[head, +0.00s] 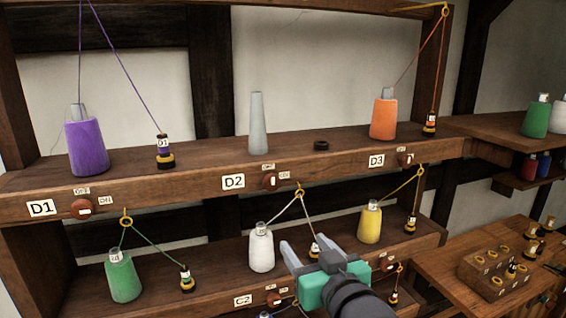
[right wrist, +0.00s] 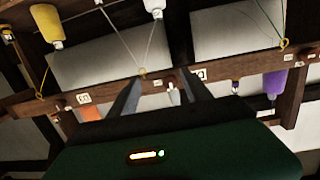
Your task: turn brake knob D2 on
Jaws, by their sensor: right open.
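Brake knob D2 (head: 269,182) is a small reddish-brown knob with a pale mark, on the front of the upper shelf beside its D2 label (head: 233,182). Small OFF and ON tags sit above it and to its upper right. I cannot tell surely which tag the mark points to. My right gripper (head: 306,244) is open and empty, below and to the right of the knob, apart from it. In the right wrist view, which is tipped over, the knob (right wrist: 172,95) shows beyond and between the open fingers (right wrist: 160,95). My left gripper is not in view.
Knobs D1 (head: 82,208) and D3 (head: 405,160) flank D2 on the same shelf. A bare grey cone (head: 258,124) stands above D2. The white spool (head: 261,248) and its yarn, hung from a ring (head: 299,190), are close to my right gripper. A yellow spool (head: 370,222) stands to the right.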

